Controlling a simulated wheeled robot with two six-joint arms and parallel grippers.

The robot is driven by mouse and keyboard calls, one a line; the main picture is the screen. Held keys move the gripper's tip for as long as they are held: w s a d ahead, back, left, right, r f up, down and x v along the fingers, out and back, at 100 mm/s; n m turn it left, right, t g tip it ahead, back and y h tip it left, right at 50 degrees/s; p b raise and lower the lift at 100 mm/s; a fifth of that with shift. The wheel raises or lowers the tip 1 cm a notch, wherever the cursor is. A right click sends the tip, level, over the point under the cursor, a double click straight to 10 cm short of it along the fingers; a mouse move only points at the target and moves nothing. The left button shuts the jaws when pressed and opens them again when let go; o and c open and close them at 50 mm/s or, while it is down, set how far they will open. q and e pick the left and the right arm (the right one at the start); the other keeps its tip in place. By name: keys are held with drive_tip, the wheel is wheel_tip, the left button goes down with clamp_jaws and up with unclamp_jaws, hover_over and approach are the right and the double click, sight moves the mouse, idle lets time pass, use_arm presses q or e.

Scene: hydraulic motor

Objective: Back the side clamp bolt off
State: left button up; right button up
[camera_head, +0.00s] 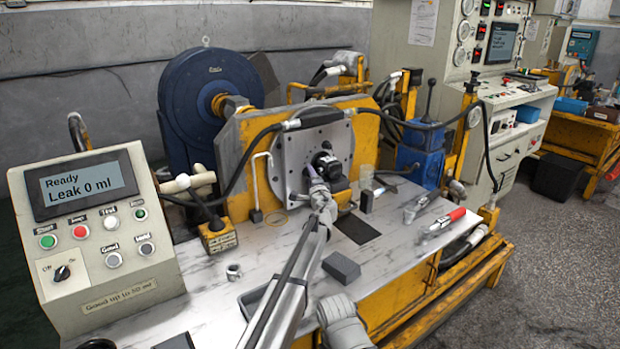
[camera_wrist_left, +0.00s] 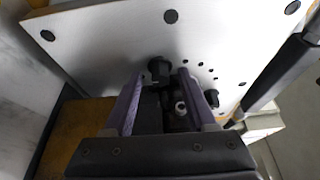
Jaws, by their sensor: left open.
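The hydraulic motor (camera_head: 329,166) is a dark block on the face of the square grey mounting plate (camera_head: 284,163). The plate also shows in the left wrist view (camera_wrist_left: 110,35) as a pale panel with dark holes. My left gripper (camera_head: 311,174), with purplish fingers, is at the left side of the motor. In the left wrist view, its open fingers (camera_wrist_left: 161,78) point at the plate. A dark round knob or bolt head (camera_wrist_left: 158,70) shows between the fingertips; I cannot tell whether they touch it. A small metallic round part (camera_wrist_left: 181,107) shows nearer. I cannot tell which is the side clamp bolt.
The control box (camera_head: 92,217) at left reads "Ready, Leak 0 ml". Black hoses curve beside the plate. The bench's front right is fairly clear.

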use_arm(q)
clamp_jaws()
idle(0.4)
